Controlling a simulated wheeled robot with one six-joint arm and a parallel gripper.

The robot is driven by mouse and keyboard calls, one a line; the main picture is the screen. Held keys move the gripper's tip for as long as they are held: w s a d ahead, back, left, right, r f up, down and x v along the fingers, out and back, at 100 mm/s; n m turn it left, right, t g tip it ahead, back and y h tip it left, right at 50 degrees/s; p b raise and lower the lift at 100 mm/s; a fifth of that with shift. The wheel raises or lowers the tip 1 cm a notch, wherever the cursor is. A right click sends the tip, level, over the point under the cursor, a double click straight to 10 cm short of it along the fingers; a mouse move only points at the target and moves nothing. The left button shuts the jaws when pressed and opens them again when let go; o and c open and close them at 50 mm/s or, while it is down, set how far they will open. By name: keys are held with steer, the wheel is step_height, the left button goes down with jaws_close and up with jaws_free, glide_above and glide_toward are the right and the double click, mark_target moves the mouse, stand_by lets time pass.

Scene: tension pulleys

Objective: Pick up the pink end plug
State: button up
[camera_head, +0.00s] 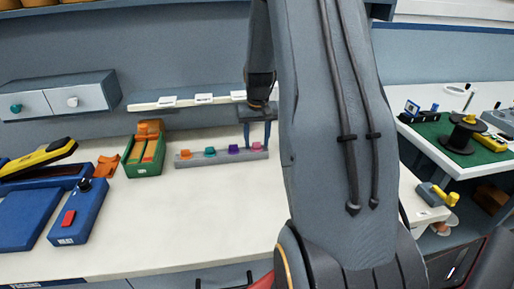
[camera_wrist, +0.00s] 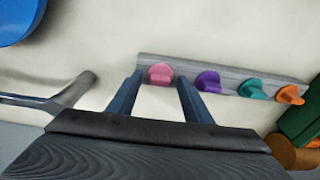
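The pink end plug (camera_head: 257,146) stands at the right end of a grey rack (camera_head: 191,161) on the white worktop. In the wrist view the pink plug (camera_wrist: 160,73) lies at the left end of the rack (camera_wrist: 222,77), between my fingertips. My gripper (camera_head: 257,140) comes down over the rack from above, its two blue fingers apart. In the wrist view my gripper (camera_wrist: 160,80) is open, one finger on each side of the pink plug. I cannot tell whether either finger touches it.
Purple (camera_wrist: 208,81), teal (camera_wrist: 253,89) and orange (camera_wrist: 290,95) plugs share the rack, the purple one close beside a finger. A green holder with orange parts (camera_head: 146,150) stands left of the rack. A shelf (camera_head: 190,101) runs behind. The worktop's front (camera_head: 190,220) is clear.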

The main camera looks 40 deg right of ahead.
steer(key=c, duration=1)
steer(key=shift+r, duration=0.1)
